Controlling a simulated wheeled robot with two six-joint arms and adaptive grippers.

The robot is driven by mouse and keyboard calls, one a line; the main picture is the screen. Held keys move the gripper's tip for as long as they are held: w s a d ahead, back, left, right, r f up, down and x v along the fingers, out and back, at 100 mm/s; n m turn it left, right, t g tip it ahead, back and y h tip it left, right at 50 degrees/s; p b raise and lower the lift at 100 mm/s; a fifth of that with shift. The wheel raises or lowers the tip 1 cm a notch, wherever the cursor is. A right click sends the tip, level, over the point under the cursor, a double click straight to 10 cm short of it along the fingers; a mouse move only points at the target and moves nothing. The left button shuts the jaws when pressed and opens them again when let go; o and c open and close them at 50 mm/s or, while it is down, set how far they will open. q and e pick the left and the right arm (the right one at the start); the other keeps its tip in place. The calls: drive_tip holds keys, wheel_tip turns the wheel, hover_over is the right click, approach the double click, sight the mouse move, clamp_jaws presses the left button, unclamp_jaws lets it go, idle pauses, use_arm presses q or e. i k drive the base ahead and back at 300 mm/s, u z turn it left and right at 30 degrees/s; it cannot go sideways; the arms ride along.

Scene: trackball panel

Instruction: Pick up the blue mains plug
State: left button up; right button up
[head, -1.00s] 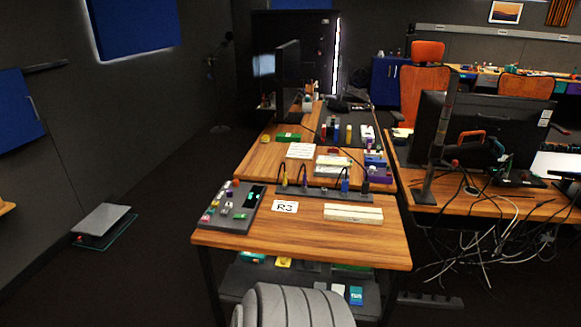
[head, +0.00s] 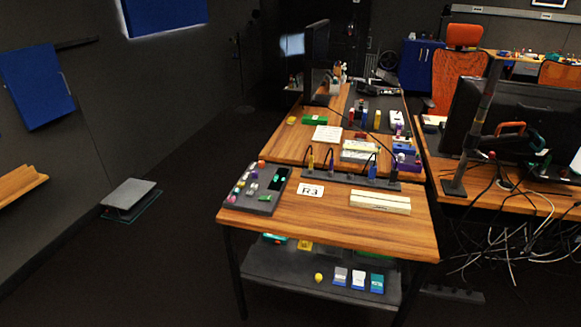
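The blue mains plug (head: 372,171) stands upright in a dark socket strip (head: 350,179) that runs across the wooden table. A cable rises from its top. A yellow plug (head: 311,161) and a purple plug (head: 332,161) sit in the strip to its left, and a dark plug (head: 393,175) sits to its right. Neither of my grippers is in view.
On the table (head: 315,228) lie a dark control panel (head: 257,189), an R3 card (head: 310,191) and a cream block (head: 380,202). The front tabletop is clear. A lower shelf (head: 300,273) holds small items. A second desk (head: 480,201) stands at right.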

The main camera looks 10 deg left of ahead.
sight(373, 169)
drive_tip(key=u, duration=0.4)
drive_tip(key=i, duration=1)
drive_tip(key=z, duration=0.05)
